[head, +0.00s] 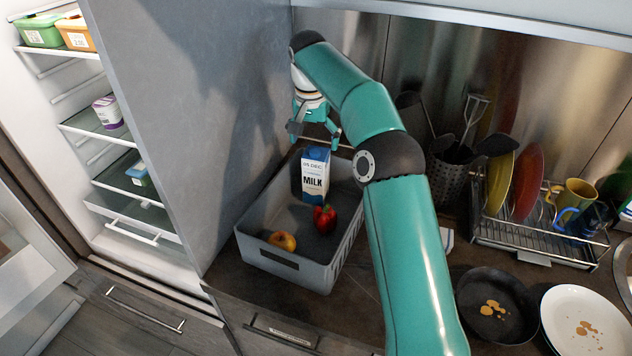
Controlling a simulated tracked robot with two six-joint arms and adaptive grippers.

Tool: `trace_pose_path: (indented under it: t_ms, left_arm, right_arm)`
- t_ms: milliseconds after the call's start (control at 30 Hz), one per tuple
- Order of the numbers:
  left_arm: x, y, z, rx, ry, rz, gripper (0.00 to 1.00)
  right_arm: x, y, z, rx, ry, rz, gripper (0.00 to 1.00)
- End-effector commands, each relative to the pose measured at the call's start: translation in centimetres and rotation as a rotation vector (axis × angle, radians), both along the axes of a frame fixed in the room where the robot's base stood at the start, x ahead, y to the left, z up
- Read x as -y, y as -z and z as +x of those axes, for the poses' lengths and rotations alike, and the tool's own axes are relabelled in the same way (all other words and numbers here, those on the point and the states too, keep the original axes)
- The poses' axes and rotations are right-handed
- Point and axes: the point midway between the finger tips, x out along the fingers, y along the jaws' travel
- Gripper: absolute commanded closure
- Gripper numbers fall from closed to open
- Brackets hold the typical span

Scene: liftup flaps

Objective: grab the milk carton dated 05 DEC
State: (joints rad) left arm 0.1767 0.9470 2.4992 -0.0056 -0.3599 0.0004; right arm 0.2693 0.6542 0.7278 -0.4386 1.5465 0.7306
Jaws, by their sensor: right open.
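A milk carton (315,177) with a blue top and white front stands in a grey crate (283,266) on the counter. Its label reads MILK, and the small date above it looks like 05 DEC. My right gripper (314,140) is open and empty just above the carton's top, fingers pointing down. I cannot tell whether the fingers touch the carton. My left gripper is not in view.
A red pepper (325,219) and a yellow-orange fruit (282,241) lie in the crate near the carton. An open fridge (125,190) stands left. A dish rack (540,235), a pan (497,306) and a plate (586,320) are right.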

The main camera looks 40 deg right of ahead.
Motion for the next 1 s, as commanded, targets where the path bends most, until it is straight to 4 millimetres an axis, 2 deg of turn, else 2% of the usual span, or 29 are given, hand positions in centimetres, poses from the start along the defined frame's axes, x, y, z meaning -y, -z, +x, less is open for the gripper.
trace_pose_path:
  t_ms: [33,100,367,700,967,1000]
  left_arm:
    - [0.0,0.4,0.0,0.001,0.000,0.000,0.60]
    - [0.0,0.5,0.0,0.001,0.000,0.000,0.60]
    - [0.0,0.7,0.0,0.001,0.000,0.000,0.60]
    - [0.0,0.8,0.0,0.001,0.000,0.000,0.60]
    - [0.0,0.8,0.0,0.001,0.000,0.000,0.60]
    - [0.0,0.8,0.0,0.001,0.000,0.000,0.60]
  right_arm:
    - [0.1,1.0,0.1,-0.001,-0.001,0.000,0.08]
    - [0.2,1.8,0.2,0.000,-0.002,0.000,0.08]
    - [0.3,3.4,0.3,-0.001,-0.003,0.001,0.08]
    - [0.8,7.5,0.4,-0.001,-0.004,0.001,0.08]
    - [0.9,7.7,0.4,0.001,-0.004,-0.001,0.08]
    - [0.9,7.7,0.4,0.000,-0.003,0.000,0.13]
